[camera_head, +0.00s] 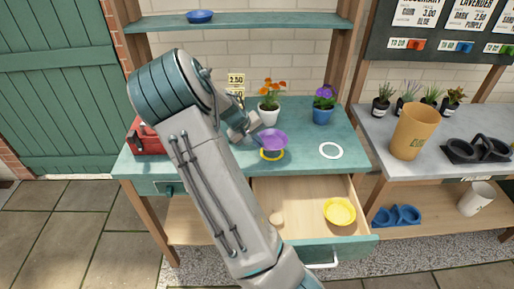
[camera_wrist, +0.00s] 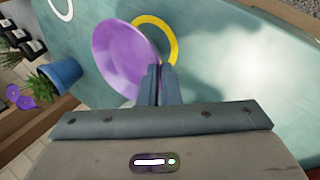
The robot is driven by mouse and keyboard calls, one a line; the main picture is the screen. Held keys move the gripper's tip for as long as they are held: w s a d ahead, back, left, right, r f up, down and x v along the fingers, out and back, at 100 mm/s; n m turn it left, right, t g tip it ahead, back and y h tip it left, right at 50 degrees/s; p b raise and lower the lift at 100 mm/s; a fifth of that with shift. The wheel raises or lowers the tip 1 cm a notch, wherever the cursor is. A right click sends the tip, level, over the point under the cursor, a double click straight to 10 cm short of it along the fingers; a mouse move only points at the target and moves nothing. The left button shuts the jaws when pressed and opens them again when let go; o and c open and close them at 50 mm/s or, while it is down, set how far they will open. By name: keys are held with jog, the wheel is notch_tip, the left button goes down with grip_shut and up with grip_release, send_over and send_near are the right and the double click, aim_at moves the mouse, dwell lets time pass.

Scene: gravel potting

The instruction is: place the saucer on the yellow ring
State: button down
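The purple saucer (camera_head: 272,138) is in my gripper (camera_head: 257,131), above the workbench top. In the wrist view, the gripper (camera_wrist: 160,78) is shut on the rim of the saucer (camera_wrist: 118,60), which looks tilted. The yellow ring (camera_head: 272,157) lies flat on the bench, below and partly behind the saucer in the head view. In the wrist view, the saucer covers part of the yellow ring (camera_wrist: 171,35). The saucer seems apart from the bench; the exact gap cannot be told.
A white ring (camera_head: 331,150) lies to the right. Potted orange (camera_head: 269,103) and purple (camera_head: 323,103) flowers stand behind. An open drawer (camera_head: 300,205) below holds a yellow dish (camera_head: 340,211). A red toolbox (camera_head: 147,138) is at left. A blue saucer (camera_head: 199,16) sits on the shelf.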

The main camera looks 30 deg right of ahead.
jog(key=shift+f+p, duration=0.35)
jog(key=shift+f, duration=1.65)
jog(key=c, duration=2.1)
grip_release()
jog(key=shift+f, duration=0.1)
jog(key=shift+o, duration=0.9)
jog(key=s+b+v, duration=0.1)
jog(key=v, duration=1)
jog(key=s+a+r+n+t+y, duration=0.1)
jog(key=s+a+r+y, duration=0.2)
jog(key=s+a, duration=0.6)
jog(key=s+a+r+n+t+y, duration=0.1)
jog(key=s+a+r+t+y, duration=0.1)
jog(key=s+a+r, duration=0.4)
jog(key=s+a+y, duration=0.1)
jog(key=s+a, duration=0.3)
jog(key=s, duration=0.4)
jog(key=shift+a+r+t, duration=0.25)
jog(key=shift+a+t, duration=0.05)
